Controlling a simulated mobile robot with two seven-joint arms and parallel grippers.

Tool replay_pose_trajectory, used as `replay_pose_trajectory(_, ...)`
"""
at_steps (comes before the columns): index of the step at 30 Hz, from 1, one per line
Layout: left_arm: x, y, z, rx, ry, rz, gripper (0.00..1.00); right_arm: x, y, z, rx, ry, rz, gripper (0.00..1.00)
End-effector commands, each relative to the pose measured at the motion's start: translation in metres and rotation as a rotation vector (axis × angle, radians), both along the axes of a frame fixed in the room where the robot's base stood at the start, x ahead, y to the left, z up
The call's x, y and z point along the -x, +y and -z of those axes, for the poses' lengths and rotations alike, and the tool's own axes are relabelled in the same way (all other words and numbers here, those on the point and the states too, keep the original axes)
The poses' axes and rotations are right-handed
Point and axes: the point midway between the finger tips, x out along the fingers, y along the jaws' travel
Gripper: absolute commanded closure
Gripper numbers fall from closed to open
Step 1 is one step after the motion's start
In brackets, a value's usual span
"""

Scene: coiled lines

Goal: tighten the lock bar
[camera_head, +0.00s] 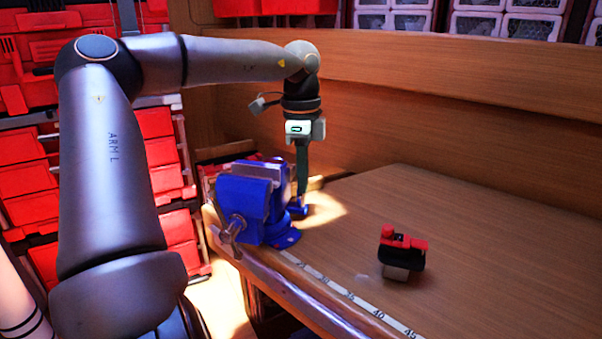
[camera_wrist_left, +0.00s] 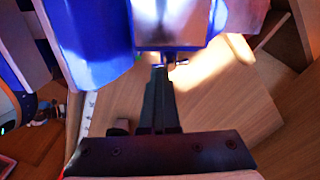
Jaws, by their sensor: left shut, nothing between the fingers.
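A blue bench vise (camera_head: 243,205) with bare metal jaws is mounted at the left corner of the wooden bench. It fills the top of the left wrist view (camera_wrist_left: 90,40). A metal screw handle (camera_head: 231,232) shows on its front. My left gripper (camera_head: 302,198) points down close beside the vise's right side, by a small blue part (camera_head: 298,209) near its base. I cannot tell whether that part is the lock bar. In the left wrist view the fingers (camera_wrist_left: 161,78) are together, with their tips under the vise body. Contact is unclear. My right gripper is not in view.
A black and red device (camera_head: 402,254) stands on the bench to the right. A measuring strip (camera_head: 345,293) runs along the front edge. Red bins (camera_head: 27,185) line the left wall. A wooden back panel (camera_head: 450,100) bounds the bench. The bench's right part is clear.

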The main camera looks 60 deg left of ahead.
Motion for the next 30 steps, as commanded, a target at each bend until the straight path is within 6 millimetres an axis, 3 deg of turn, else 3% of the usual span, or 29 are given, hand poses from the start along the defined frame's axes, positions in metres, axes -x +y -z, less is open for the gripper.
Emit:
replay_pose_trajectory(4,-0.003,0.004,0.005,-0.005,-0.012,-0.004,1.0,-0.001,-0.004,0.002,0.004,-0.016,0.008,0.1)
replay_pose_trajectory(8,-0.001,0.004,-0.024,-0.009,-0.014,-0.007,1.0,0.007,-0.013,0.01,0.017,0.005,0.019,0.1)
replay_pose_trajectory(15,0.005,0.001,-0.084,-0.009,-0.011,-0.005,1.0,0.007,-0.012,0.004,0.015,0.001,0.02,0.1)
replay_pose_trajectory(23,0.009,-0.001,-0.123,-0.008,-0.006,-0.002,1.0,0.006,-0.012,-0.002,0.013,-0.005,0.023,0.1)
replay_pose_trajectory(30,0.009,-0.002,-0.128,-0.009,-0.007,0.113,0.74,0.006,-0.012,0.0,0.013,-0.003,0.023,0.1)
